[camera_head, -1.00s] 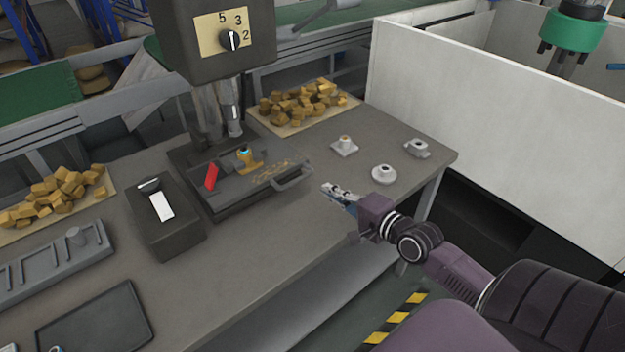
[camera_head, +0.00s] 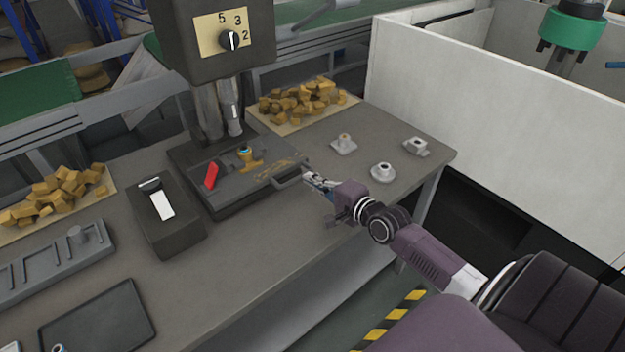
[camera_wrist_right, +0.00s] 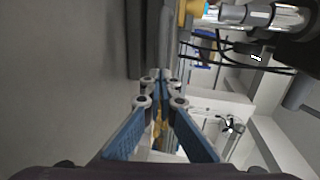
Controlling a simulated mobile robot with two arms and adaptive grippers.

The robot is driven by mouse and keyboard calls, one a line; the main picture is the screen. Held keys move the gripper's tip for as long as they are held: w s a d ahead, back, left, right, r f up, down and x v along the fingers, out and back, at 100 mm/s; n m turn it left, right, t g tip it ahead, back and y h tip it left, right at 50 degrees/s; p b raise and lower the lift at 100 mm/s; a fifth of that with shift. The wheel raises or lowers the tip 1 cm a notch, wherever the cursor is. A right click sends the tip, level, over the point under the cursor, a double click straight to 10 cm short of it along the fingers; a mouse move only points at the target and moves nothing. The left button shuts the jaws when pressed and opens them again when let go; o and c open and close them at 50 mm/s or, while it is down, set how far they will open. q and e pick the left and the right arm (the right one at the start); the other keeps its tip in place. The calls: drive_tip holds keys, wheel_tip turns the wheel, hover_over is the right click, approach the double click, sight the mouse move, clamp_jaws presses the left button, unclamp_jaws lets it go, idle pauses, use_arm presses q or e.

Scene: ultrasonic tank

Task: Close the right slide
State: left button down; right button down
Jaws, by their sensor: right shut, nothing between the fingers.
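The right slide is the dark tray plate (camera_head: 262,170) on the base of the press. It has a bar handle (camera_head: 287,183) on its right side, and a small yellow and brass part and a red block sit on top of the base. My right gripper (camera_head: 310,179) is shut and empty, its fingertips close to the outer end of the handle. I cannot tell whether they touch it. In the right wrist view the closed blue fingers (camera_wrist_right: 160,92) point at the dark slide edge (camera_wrist_right: 152,40). My left gripper is not in view.
A control box with a white switch (camera_head: 160,205) stands left of the press. Small grey fittings (camera_head: 382,172) lie on the table at right, behind my right arm. Yellow blocks are piled on mats (camera_head: 343,101) at the back.

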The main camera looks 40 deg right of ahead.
sight(295, 165)
drive_tip(key=x, duration=0.4)
drive_tip(key=shift+w+r+b, duration=0.15)
drive_tip(key=shift+r+b, duration=0.2)
drive_tip(key=shift+r, duration=0.25)
